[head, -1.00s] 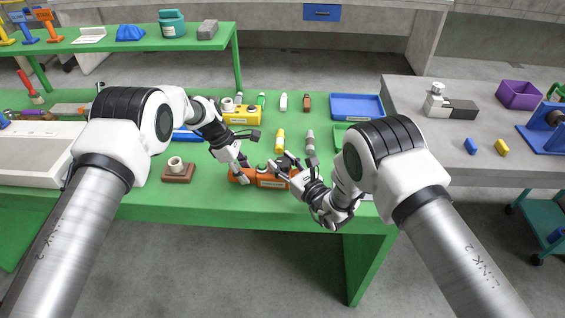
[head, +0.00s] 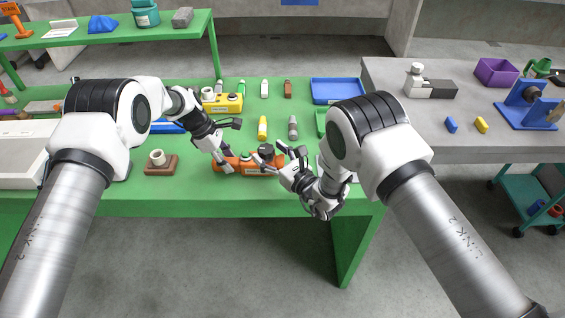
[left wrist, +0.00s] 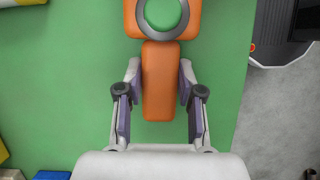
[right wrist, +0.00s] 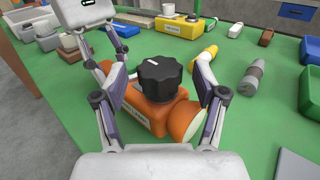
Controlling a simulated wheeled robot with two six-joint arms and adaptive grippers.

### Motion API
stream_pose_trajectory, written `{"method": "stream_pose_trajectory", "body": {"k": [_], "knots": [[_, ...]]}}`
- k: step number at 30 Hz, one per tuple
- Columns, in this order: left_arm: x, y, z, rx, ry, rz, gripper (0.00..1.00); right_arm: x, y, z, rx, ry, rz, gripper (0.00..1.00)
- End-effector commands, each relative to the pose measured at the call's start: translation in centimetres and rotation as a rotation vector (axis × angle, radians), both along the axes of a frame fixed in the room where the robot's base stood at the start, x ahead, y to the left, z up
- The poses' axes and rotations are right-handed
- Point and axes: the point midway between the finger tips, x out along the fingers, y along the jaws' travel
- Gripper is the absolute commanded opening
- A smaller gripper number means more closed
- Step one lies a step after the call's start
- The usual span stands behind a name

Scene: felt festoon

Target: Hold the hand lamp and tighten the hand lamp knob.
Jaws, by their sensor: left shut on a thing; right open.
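The orange hand lamp (head: 256,170) lies on the green table near its front edge. My left gripper (head: 225,165) is shut on its orange handle. In the left wrist view, that handle (left wrist: 159,95) sits between the two fingers, with a dark ring (left wrist: 163,14) beyond it. The black ribbed hand lamp knob (head: 266,150) stands on top of the lamp body. My right gripper (head: 272,155) is open at the knob. In the right wrist view, its fingers are on either side of the knob (right wrist: 167,82), with gaps showing. The knob's underside is hidden.
A yellow box (head: 228,103) stands behind the lamp. Yellow (head: 262,127) and grey (head: 293,127) bottle-like items lie close behind it. A brown block with a white cup-like piece (head: 160,164) is to the left. A blue tray (head: 338,91) is at the back right.

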Motion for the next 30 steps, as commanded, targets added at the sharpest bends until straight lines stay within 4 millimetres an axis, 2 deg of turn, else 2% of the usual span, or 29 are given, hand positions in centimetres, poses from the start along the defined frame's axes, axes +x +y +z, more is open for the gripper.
{"method": "stream_pose_trajectory", "body": {"k": [6, 12, 16, 30], "knots": [[0.0, 0.0, 0.0, 0.000, -0.001, 0.000, 0.00, -4.3, -3.7, -0.1, -0.001, 0.006, -0.003, 0.71], [0.0, 0.0, 0.0, 0.000, -0.001, 0.000, 0.00, -7.2, -6.0, 0.0, 0.000, 0.003, -0.001, 0.71], [0.0, 0.0, 0.0, 0.000, -0.001, 0.000, 0.00, -7.7, -6.3, 0.0, 0.000, 0.001, 0.000, 0.71], [0.0, 0.0, 0.1, 0.000, -0.001, 0.000, 0.00, -7.7, -6.3, 0.4, -0.001, 0.001, 0.001, 0.71]]}}
